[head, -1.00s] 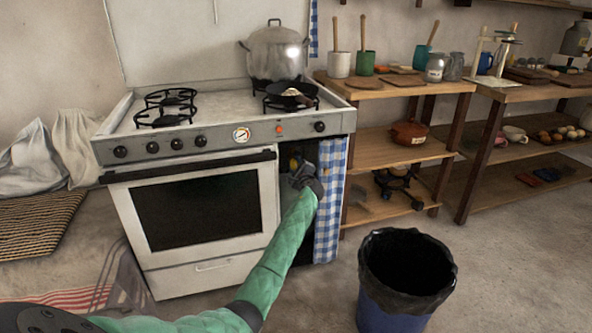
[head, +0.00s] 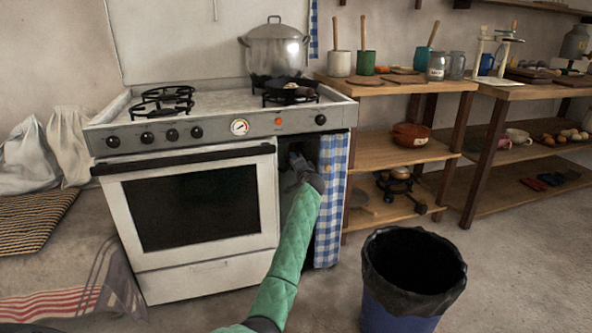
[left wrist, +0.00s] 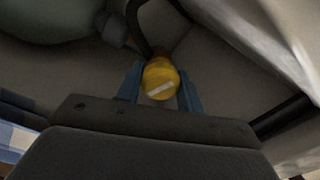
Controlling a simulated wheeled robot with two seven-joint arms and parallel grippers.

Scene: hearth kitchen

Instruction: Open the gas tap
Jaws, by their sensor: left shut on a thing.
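The gas tap's round yellow knob (left wrist: 160,78) shows in the left wrist view, with a pale bar mark lying slanted across its face. My left gripper (left wrist: 160,91) has a blue finger on each side of the knob and is shut on it. In the head view my left gripper (head: 298,165) reaches into the dark opening at the right of the stove, beside the checked curtain. The knob is hidden there. A dark hose (left wrist: 135,22) and a grey fitting (left wrist: 112,28) sit behind the knob. My right gripper is in neither view.
The white stove (head: 205,262) stands left of the opening, and the blue checked curtain (head: 331,205) hangs at its right. A rounded grey-green body (left wrist: 45,18) is close by in the wrist view. A lined blue bin (head: 400,300) stands on the floor at front right.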

